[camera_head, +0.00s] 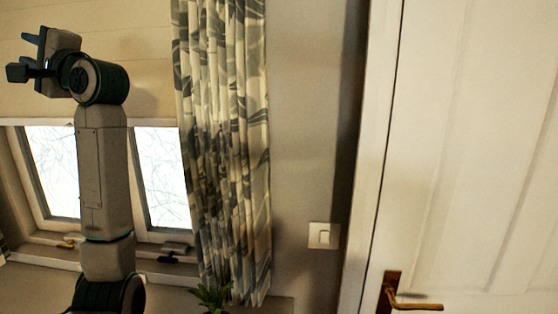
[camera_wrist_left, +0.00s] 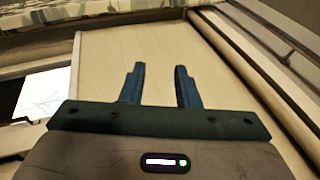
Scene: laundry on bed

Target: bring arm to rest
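My left arm stands upright at the left of the head view, with its left gripper (camera_head: 26,55) raised high in front of the blind and pointing left. The left wrist view shows the same gripper (camera_wrist_left: 159,84) with its two dark blue fingers apart. Nothing is between the fingers. My right gripper is in neither view.
A window (camera_head: 160,175) with a pale blind (camera_head: 140,45) is behind my left arm. A patterned curtain (camera_head: 228,150) hangs right of it, above a small plant (camera_head: 212,296). Further right are a light switch (camera_head: 323,236) and a white door (camera_head: 470,150) with a brass handle (camera_head: 392,296).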

